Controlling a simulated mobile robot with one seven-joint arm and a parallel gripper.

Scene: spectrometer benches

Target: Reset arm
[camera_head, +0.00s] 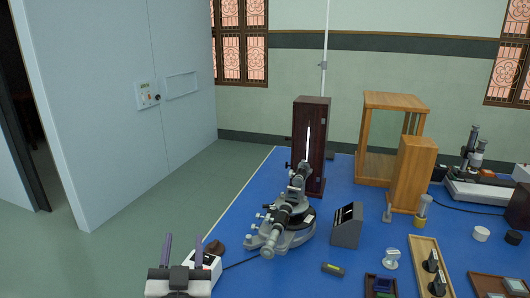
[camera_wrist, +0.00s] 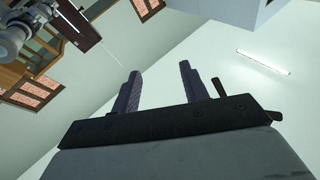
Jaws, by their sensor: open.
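My gripper (camera_head: 183,252) is at the lower left of the head view, left of the blue bench top, with its two dark fingers pointing up and apart. It is open and nothing is between the fingers. In the wrist view, the two fingers (camera_wrist: 172,88) stand apart, with the pale ceiling and wall behind them. The rest of my arm is mostly out of view.
A blue bench (camera_head: 310,266) fills the right. On it are a grey spectrometer (camera_head: 285,222), a tall dark box (camera_head: 311,145), a wooden frame (camera_head: 375,165), a wooden block (camera_head: 411,172) and small trays. The green floor (camera_head: 190,192) is clear at the left.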

